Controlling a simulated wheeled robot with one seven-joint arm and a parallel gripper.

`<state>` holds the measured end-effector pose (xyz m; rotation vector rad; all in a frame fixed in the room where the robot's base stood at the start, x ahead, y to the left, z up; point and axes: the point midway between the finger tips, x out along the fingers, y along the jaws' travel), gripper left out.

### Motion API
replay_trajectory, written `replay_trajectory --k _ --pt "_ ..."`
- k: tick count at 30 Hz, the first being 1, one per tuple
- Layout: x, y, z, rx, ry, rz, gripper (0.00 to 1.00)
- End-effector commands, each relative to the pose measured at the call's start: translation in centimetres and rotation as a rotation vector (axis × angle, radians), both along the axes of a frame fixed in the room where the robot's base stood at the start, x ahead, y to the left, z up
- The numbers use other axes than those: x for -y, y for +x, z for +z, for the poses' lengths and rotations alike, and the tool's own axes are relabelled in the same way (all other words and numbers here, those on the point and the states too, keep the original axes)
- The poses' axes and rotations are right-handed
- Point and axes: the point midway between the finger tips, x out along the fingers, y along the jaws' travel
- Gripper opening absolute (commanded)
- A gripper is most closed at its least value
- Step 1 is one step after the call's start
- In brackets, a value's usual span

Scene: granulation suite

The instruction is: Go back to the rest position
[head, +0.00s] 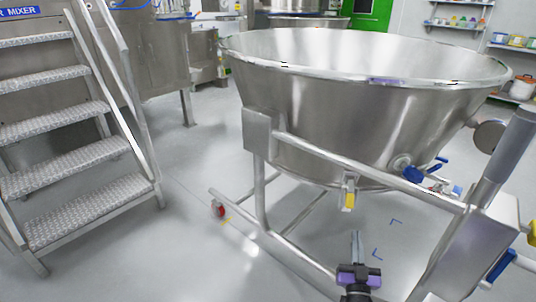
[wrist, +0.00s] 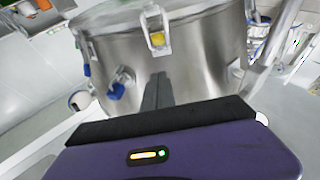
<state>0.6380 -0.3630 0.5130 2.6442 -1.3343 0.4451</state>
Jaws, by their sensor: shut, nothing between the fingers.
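My gripper (head: 357,243) shows at the bottom of the head view, in front of the steel bowl's frame. Its fingers are together, point up in the picture, and hold nothing. In the wrist view the purple gripper body fills the bottom and the dark shut fingers (wrist: 157,92) stand out against the steel bowl (wrist: 195,70). I cannot tell how far the fingertips are from the bowl.
The large steel bowl (head: 330,115) sits in a tubular frame (head: 370,178) with a blue-handled valve (head: 413,173). Metal steps (head: 85,150) stand at the left. Shelves with containers (head: 515,45) are at the back right. Grey floor (head: 195,150) is clear between steps and bowl.

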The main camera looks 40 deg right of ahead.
Motion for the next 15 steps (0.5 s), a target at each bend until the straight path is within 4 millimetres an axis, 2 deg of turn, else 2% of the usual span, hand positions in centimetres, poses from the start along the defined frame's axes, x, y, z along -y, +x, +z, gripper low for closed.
replay_trajectory --k 6,9,11,15 --pt "0.0 0.5 -0.2 0.003 0.029 0.023 0.0" --pt "-0.3 1.2 1.8 0.018 0.033 0.055 0.0" --pt "-1.6 1.1 2.3 0.012 0.045 0.086 0.0" --pt "-6.7 0.7 3.1 -0.023 0.084 0.186 0.0"
